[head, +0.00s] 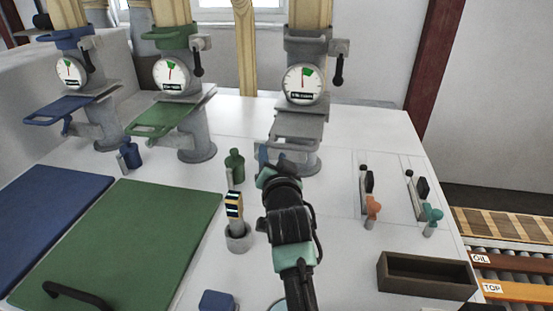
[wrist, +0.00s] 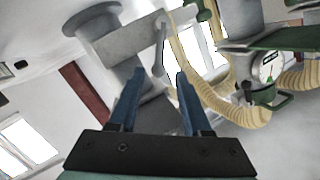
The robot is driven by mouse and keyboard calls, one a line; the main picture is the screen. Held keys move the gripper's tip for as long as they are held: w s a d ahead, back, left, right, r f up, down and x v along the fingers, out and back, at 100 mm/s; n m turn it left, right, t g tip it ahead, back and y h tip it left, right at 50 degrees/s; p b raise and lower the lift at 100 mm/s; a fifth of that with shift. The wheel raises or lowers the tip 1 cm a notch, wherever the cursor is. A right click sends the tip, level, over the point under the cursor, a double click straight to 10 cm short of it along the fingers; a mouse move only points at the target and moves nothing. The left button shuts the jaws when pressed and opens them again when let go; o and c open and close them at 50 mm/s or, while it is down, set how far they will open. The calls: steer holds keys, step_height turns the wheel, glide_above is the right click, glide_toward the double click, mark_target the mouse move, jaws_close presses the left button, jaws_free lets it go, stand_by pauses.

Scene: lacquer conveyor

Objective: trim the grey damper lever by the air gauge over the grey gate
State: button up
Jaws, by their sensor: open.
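The grey station has a round white gauge (head: 303,84) with a green patch near the top and a thin red needle pointing roughly up; the exact reading is too small to tell. The grey damper lever (head: 338,70) hangs with its black handle down, to the right of and above the gauge. The grey gate (head: 299,126) is a flat plate below the gauge. My gripper (head: 268,165) is below and left of the gate, apart from the lever. In the wrist view my gripper (wrist: 158,98) has two blue fingers spread, with nothing between them.
Similar green (head: 171,74) and blue (head: 70,73) gauges stand to the left. The green one also shows in the wrist view (wrist: 268,68).

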steer(key=s+r+p, duration=0.1)
steer(key=s+p, duration=0.1)
steer(key=s, duration=0.5)
steer(key=shift+d+p, duration=0.35)
steer(key=shift+d, duration=0.05)
